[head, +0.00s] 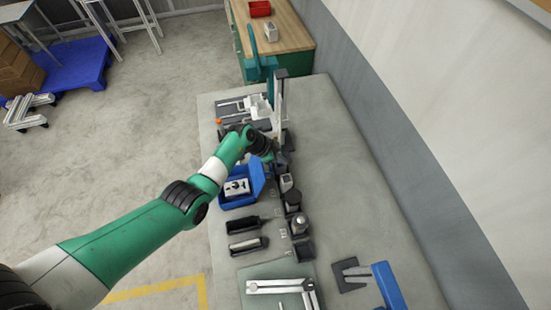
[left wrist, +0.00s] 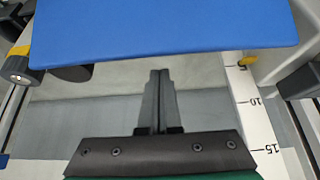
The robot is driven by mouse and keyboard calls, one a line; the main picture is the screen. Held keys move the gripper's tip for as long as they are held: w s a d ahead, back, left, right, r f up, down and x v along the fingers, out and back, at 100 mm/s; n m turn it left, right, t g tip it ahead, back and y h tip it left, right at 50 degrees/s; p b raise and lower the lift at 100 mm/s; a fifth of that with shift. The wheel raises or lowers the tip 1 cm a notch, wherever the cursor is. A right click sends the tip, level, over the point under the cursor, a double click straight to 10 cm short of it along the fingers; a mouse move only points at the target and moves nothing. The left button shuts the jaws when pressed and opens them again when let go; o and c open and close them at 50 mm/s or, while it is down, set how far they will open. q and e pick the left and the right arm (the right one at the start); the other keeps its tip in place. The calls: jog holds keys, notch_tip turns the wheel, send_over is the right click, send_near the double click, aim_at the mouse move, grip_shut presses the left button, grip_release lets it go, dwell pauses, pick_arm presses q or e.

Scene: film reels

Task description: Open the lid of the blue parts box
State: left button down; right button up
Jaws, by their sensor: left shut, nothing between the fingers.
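The blue parts box (head: 238,203) sits on the grey bench in the head view, with a pale metal part inside it in plain sight. Its blue lid (head: 257,177) appears raised, standing up along the box's right side. In the left wrist view the lid (left wrist: 165,28) looks like a broad flat blue panel across the top, close to the fingers. My left gripper (left wrist: 160,75) is shut and empty, its fingertips together below the panel's edge. I cannot tell whether it touches the lid. In the head view the gripper is mostly hidden by its own wrist, just beyond the box. My right gripper is not in view.
Two dark trays (head: 246,244) lie nearer than the box, with a row of small dark fixtures (head: 293,200) to the right. A tall upright device (head: 279,100) stands beyond the gripper. A blue-handled tool (head: 388,286) lies front right. The bench's right side is clear.

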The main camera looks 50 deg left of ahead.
aim_at(261, 170)
pick_arm(q)
jog(key=shift+s+a+r+p, duration=0.2)
jog(key=shift+s+a, duration=0.15)
jog(key=shift+s, duration=0.2)
jog(key=shift+s+a+r+p, duration=0.1)
jog(key=shift+s+a+p, duration=0.15)
jog(key=shift+s, duration=0.35)
jog(key=shift+s+a+r+p, duration=0.1)
jog(key=shift+s+a+p, duration=0.05)
jog(key=shift+s+a, duration=0.35)
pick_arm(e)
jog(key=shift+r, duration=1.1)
pick_arm(q)
jog(key=shift+s+d, duration=0.1)
jog(key=shift+s+r+t+h+p, duration=0.25)
jog(key=shift+s+t+h+p, duration=0.15)
jog(key=shift+t+p, duration=0.15)
jog(key=p, duration=0.1)
jog(key=s+a+r+t+p, duration=0.1)
jog(key=p, duration=0.1)
jog(key=shift+s+a, duration=0.2)
jog(key=shift+s, duration=0.1)
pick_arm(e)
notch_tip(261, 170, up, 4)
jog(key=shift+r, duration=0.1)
